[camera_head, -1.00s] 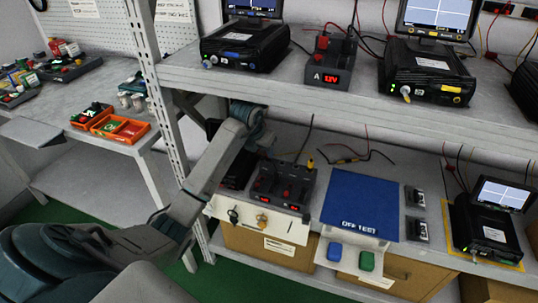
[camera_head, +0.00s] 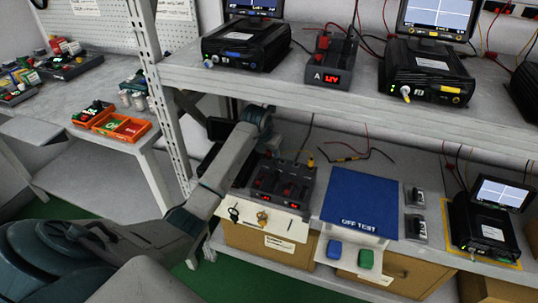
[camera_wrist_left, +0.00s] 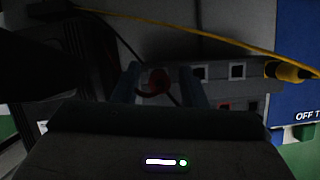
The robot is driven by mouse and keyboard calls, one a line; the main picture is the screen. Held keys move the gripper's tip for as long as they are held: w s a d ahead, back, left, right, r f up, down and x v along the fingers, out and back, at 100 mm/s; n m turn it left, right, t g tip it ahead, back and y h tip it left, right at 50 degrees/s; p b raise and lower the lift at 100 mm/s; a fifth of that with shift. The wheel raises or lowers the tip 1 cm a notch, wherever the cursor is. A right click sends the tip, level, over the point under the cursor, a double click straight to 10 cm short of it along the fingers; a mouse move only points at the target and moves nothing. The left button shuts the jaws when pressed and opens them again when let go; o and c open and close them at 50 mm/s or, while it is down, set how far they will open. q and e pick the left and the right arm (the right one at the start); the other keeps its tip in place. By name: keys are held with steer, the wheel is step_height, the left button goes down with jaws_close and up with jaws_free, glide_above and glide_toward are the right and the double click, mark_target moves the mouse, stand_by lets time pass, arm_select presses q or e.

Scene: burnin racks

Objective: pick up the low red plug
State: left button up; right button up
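A dark double supply unit (camera_head: 280,182) with small red displays stands on the lower shelf. Red plugs (camera_head: 262,184) show on it, partly behind my left arm. My left gripper (camera_head: 266,146) is at the back of this unit, its fingers mostly hidden by the wrist in the head view. In the left wrist view, the two grey-blue fingers of my left gripper (camera_wrist_left: 160,88) are apart. A red plug (camera_wrist_left: 155,80) shows in the gap between them, with space on both sides. The picture is dark there, and I cannot tell its depth. My right gripper is not in view.
A yellow cable (camera_wrist_left: 195,36) crosses above the fingers to a yellow plug (camera_wrist_left: 290,71). The upper shelf (camera_head: 300,88) overhangs the arm, bearing unit A (camera_head: 329,62) and testers. A blue OFF TEST mat (camera_head: 360,200) lies right of the supply unit.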

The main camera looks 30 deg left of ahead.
arm_select(q)
steer(key=c, duration=0.7)
steer(key=shift+r, duration=0.1)
